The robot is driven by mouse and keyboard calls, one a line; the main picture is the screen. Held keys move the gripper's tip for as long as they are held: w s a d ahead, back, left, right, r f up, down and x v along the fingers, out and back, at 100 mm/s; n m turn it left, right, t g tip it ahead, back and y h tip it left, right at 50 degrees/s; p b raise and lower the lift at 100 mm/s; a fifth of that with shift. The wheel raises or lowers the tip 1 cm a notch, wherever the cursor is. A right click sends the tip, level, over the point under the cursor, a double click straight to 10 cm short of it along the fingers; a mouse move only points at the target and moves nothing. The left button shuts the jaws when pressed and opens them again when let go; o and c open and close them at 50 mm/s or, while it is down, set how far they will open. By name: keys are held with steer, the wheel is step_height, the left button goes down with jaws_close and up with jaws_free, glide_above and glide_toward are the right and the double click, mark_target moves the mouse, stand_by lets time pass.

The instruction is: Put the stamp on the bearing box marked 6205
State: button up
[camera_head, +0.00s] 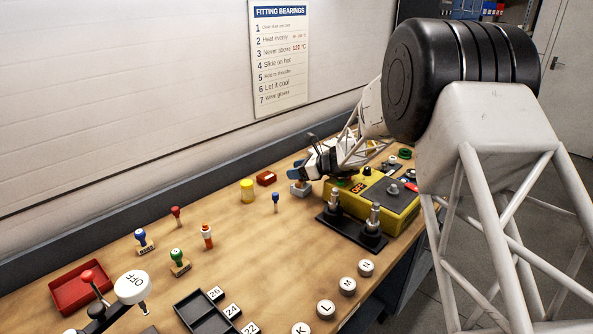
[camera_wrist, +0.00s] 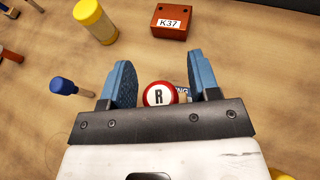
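My gripper (camera_head: 300,175) is low over the far part of the bench. In the wrist view its two blue fingers (camera_wrist: 163,85) are apart. Between them is a round knob (camera_wrist: 159,95) with a red rim and a white top lettered R, with small gaps to both fingers. A partly hidden label reading "NG" shows beside it. A blue-handled stamp (camera_head: 142,238) and a green-handled stamp (camera_head: 179,259) stand at the left. I cannot make out a box marked 6205.
A yellow control box (camera_head: 375,198) and a black base with metal posts (camera_head: 352,232) stand close right. A red tray (camera_head: 67,293) is front left.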

steer(key=shift+r, duration=0.1)
steer(key=v, duration=1.2)
steer(key=shift+r, duration=0.15)
stand_by(0.7)
steer(key=s+r+n+g+h, duration=0.15)
steer(key=s+r+n, duration=0.25)
steer(key=s, duration=0.5)
steer(key=s+r+n+g+h, duration=0.1)
steer(key=s+r+n+h, duration=0.15)
steer(key=s, duration=0.55)
steer(key=s+r+n+g+h, duration=0.1)
steer(key=s+r+n, duration=0.35)
steer(key=s, duration=0.45)
steer(key=s+d+n+h, duration=0.2)
steer(key=s+n, duration=0.1)
steer(key=s, duration=0.6)
steer(key=s+d+n+h, duration=0.2)
steer(key=s+n+h, duration=0.1)
steer(key=s, duration=0.6)
steer(key=s+d+f+n+h, duration=0.1)
steer(key=s+n, duration=0.4)
steer(key=s, duration=0.5)
steer(key=shift+d+t+h, duration=0.35)
steer(key=shift+d+h, duration=0.2)
steer(key=shift+h, duration=0.35)
